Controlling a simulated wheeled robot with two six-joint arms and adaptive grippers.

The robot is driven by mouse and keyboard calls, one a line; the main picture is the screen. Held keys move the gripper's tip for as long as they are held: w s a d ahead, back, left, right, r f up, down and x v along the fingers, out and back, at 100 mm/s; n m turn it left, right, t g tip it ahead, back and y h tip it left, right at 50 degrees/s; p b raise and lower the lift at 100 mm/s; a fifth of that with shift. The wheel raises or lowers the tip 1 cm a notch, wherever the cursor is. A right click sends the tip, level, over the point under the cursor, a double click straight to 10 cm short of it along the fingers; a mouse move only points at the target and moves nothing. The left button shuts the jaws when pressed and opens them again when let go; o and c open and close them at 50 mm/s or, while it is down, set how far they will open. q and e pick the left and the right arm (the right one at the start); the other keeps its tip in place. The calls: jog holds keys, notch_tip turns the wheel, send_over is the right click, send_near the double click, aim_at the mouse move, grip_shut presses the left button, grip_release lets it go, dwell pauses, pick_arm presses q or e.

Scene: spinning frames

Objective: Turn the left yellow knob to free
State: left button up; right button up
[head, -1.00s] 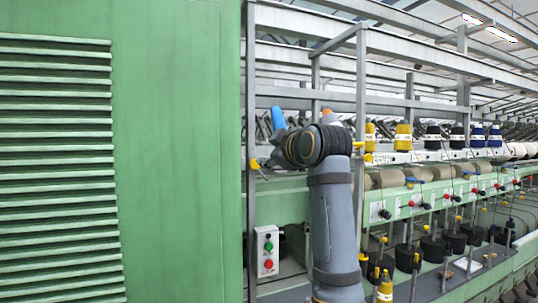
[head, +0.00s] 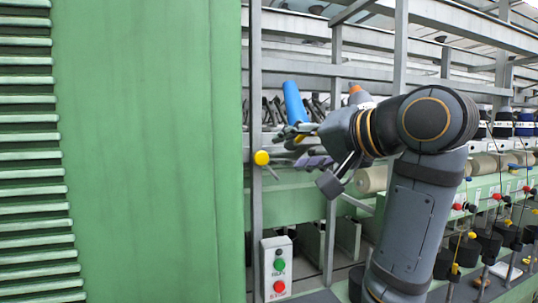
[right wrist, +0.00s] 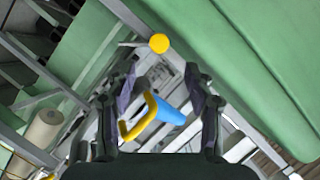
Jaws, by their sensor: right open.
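A round yellow knob (head: 261,158) sits on a grey upright post beside the green cabinet in the head view. It also shows as a yellow disc (right wrist: 159,43) at the top middle of the right wrist view. My right gripper (head: 306,150) is to the right of the knob, apart from it, with its fingers pointing left. In the right wrist view my right gripper (right wrist: 161,78) is open, and the knob lies ahead of the gap between its fingers, not touched. My left gripper is not in view.
A blue cylinder (head: 294,101) stands behind my right gripper; a blue piece with a yellow hook (right wrist: 137,120) shows between the fingers. The green cabinet (head: 150,150) fills the left. A control box (head: 276,268) with red and green buttons is below the knob. Metal posts stand close by.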

aim_at(264, 157)
jog(key=p+x, duration=0.1)
jog(key=x, duration=0.7)
jog(key=shift+w+a+p, duration=0.1)
jog(key=shift+w+p, duration=0.2)
jog(key=shift+p, duration=0.05)
jog(key=shift+w+a+f, duration=0.1)
jog(key=shift+w+f, duration=0.05)
jog(key=shift+w, duration=0.15)
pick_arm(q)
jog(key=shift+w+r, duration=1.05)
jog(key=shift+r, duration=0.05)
pick_arm(e)
grip_shut()
